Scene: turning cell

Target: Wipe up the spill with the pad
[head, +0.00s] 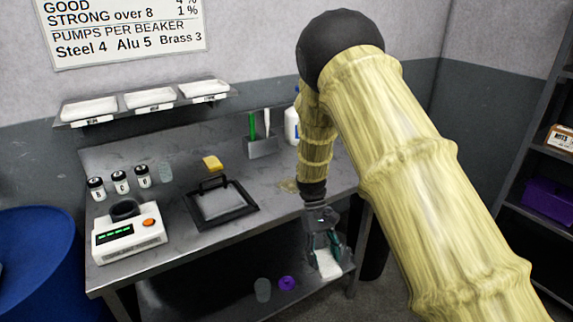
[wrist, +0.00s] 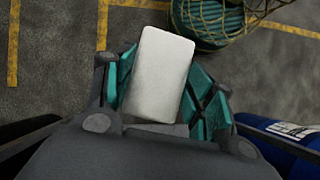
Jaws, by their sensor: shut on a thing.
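My gripper (head: 322,244) is shut on a white rectangular pad (head: 328,263), which hangs below its teal fingers. In the wrist view the pad (wrist: 160,75) sits between the two fingers (wrist: 160,100), with bare floor behind it. In the head view the gripper appears at the right end of the grey bench (head: 180,250), near its front edge. A small yellowish-brown patch that looks like the spill (head: 288,186) lies on the bench top, just left of my arm. My arm may hide part of it.
On the bench stand a white scale (head: 130,240), a black-framed tray (head: 222,205), a yellow block (head: 212,163) and several small jars (head: 120,182). A white bottle (head: 291,125) stands behind my arm. A shelf rack (head: 545,165) is at right. A netted teal thing (wrist: 215,18) is on the floor.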

